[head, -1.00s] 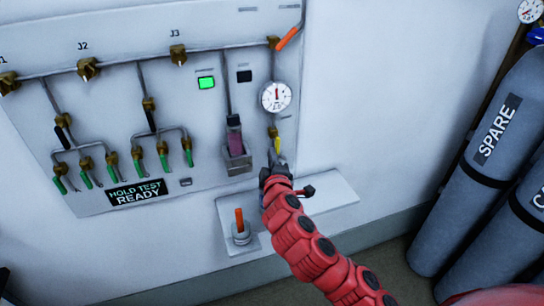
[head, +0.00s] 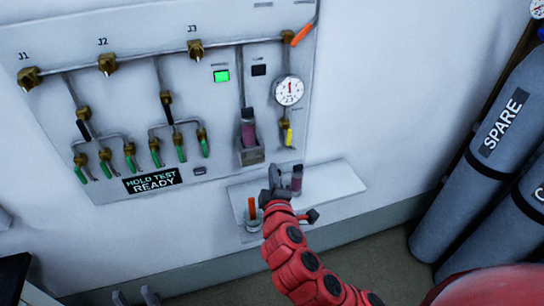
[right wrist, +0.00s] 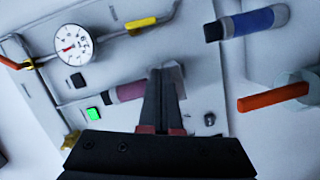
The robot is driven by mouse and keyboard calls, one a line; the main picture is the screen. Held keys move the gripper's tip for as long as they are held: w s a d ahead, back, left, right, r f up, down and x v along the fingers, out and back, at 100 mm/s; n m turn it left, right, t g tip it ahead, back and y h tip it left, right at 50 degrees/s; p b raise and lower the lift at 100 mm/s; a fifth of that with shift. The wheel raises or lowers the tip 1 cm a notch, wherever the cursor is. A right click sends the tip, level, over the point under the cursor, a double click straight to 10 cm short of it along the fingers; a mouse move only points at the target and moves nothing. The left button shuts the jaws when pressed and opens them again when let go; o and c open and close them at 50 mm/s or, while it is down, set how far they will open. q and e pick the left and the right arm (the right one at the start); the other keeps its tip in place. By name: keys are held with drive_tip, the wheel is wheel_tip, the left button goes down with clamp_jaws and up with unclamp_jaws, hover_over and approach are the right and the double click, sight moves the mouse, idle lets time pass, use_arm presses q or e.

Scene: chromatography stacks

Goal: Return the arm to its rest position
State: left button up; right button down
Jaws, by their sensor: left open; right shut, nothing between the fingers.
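My right gripper (head: 281,174), on the red arm, is in front of the small shelf (head: 340,180) below the wall panel. In the right wrist view its fingers (right wrist: 162,75) are shut together with nothing between them. They cover part of a purple cartridge (right wrist: 130,92) behind them, which sits in a holder on the panel in the head view (head: 248,133). A darker cartridge (head: 297,181) stands on the shelf close beside the gripper; it looks blue in the right wrist view (right wrist: 256,20). My left gripper (head: 135,297) is open at the bottom edge of the head view.
The panel carries pipes, brass valves and a gauge (head: 289,90). A green lamp (head: 221,76) is lit, and the display (head: 152,181) reads "HOLD TEST READY". An orange rod (head: 252,208) stands at the shelf's left. Grey cylinders (head: 480,150) stand at right.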

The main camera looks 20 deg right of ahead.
drive_tip(key=shift+s, duration=0.3)
idle(0.4)
